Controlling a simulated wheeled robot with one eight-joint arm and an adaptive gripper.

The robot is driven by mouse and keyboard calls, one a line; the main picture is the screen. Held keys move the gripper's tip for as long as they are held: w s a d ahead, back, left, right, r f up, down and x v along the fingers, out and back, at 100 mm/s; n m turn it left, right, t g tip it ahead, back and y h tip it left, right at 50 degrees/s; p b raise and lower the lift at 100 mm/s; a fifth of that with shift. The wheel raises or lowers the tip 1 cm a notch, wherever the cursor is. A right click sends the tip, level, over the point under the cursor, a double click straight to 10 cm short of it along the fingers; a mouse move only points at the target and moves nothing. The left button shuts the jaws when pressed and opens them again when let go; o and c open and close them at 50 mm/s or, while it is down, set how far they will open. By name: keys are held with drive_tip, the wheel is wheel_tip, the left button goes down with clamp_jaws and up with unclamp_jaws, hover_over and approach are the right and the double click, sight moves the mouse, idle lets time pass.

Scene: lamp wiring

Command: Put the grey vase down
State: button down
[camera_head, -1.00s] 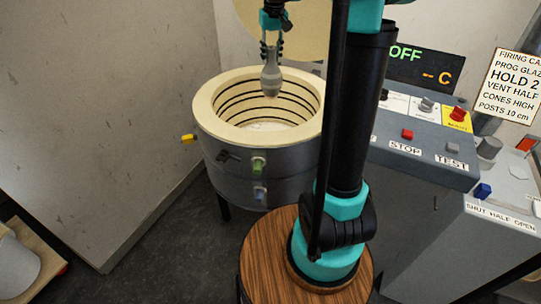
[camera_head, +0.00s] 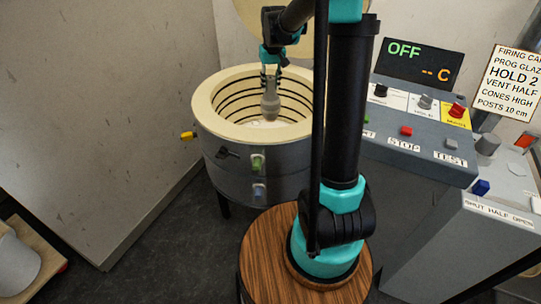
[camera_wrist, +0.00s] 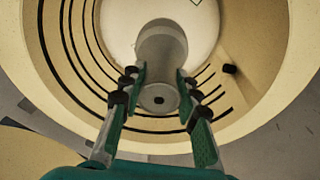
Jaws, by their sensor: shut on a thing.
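The grey vase (camera_head: 270,104) hangs upright from my gripper (camera_head: 271,82), inside the open top of the round kiln (camera_head: 207,113). In the wrist view my gripper (camera_wrist: 158,90) has its two fingers on either side of the neck of the grey vase (camera_wrist: 163,50), shut on it. Below the vase in the wrist view is the pale round kiln floor (camera_wrist: 118,22). Whether the vase's base touches that floor I cannot tell.
The cream kiln wall with dark coils surrounds the vase, and its rim (camera_wrist: 262,112) is close by. A control panel (camera_head: 420,125) stands at the right, its display (camera_head: 417,62) reading OFF. A grey vessel (camera_head: 17,265) stands at the lower left.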

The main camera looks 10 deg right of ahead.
sight(270, 103)
wheel_tip(270, 103, down, 21)
idle(0.7)
drive_tip(key=shift+f, duration=0.15)
drive_tip(key=c, duration=1.1)
unclamp_jaws()
drive_tip(key=r, duration=0.4)
drive_tip(key=s+r, duration=0.1)
drive_tip(key=r, duration=0.7)
drive_tip(key=shift+s+d, duration=0.15)
drive_tip(key=shift+s, duration=0.25)
